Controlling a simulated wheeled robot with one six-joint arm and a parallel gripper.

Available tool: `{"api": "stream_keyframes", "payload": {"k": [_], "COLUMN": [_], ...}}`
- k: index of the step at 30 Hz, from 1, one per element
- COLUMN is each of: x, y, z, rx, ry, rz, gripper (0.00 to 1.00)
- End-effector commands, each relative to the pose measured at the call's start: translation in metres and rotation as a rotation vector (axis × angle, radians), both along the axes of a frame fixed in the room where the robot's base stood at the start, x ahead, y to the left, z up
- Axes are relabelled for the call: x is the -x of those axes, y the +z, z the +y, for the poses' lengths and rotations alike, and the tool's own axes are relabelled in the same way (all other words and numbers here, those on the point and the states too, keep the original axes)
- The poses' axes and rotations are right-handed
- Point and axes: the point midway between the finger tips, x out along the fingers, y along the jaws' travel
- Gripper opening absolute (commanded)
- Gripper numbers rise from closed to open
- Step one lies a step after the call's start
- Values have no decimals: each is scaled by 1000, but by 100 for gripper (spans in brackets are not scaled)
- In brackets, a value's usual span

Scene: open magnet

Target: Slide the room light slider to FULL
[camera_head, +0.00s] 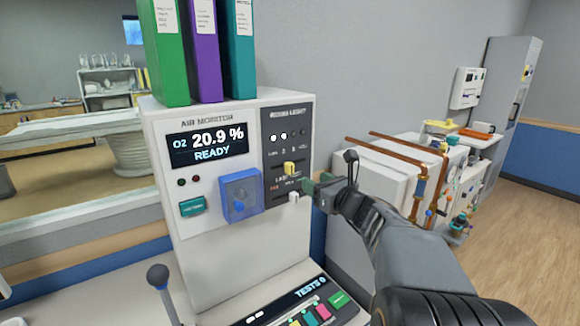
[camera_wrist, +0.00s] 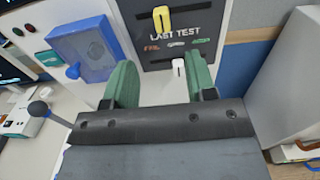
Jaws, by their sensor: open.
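The room light panel (camera_head: 296,129) is the dark strip on the right of the white air monitor cabinet. Its yellow slider knob (camera_head: 290,169) stands in the panel, below a row of small indicator lights; it also shows at the top of the wrist view (camera_wrist: 162,18). The printed position labels are too small to read. A white knob (camera_wrist: 178,66) sits lower, below the LAST TEST label. My gripper (camera_head: 306,191) is open with green fingers, just in front of the panel's lower part.
A blue box (camera_head: 240,194) with a knob juts from the cabinet, left of the panel. Green, purple and teal binders (camera_head: 206,50) stand on top. A grey ball-topped lever (camera_head: 159,278) stands in front. Copper pipes (camera_head: 400,157) and white equipment lie to the right.

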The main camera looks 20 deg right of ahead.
Motion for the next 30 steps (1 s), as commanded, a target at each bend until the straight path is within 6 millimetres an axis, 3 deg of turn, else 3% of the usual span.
{"api": "stream_keyframes", "payload": {"k": [18,24,30], "x": [-104,-123,-129], "y": [1,1,1], "z": [19,23,24], "rx": [-8,-8,-6], "ry": [-4,-4,-6], "rz": [1,-1,-2], "gripper": [51,51,51]}}
